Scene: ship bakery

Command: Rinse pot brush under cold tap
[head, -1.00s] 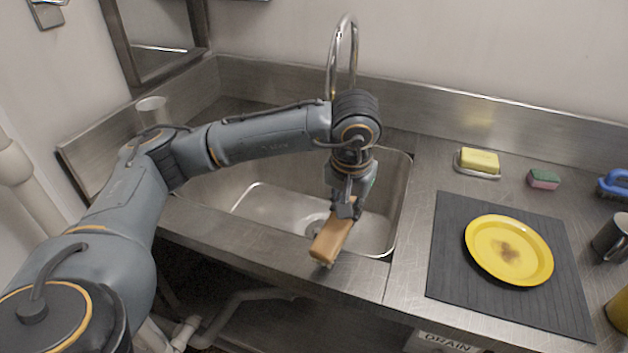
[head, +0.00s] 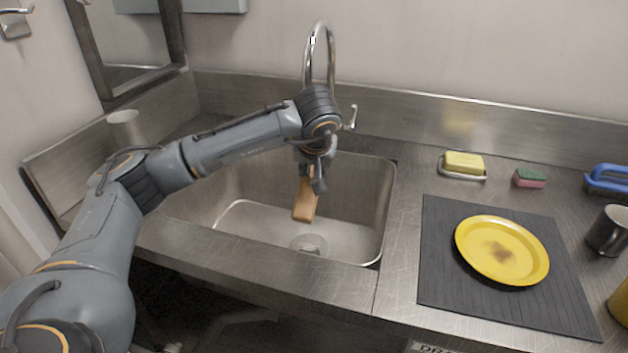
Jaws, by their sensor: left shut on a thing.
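My left gripper (head: 314,172) is shut on a wooden thing, the pot brush (head: 305,205), whose tan block hangs down over the sink basin (head: 350,215). Its bristles do not show. The chrome tap (head: 320,50) arches up behind my left wrist, which hides its lower part. A small lever (head: 351,118) shows to the right of the wrist. I cannot see any water running. My right gripper is not in view.
A yellow plate (head: 470,240) with a brown stain lies on a dark mat (head: 440,285) right of the sink. Yellow soap in a dish (head: 463,176), a green-and-pink sponge (head: 529,178), a blue-handled brush (head: 607,178) and a dark mug (head: 608,232) stand nearby. A cup (head: 125,124) is at the back left.

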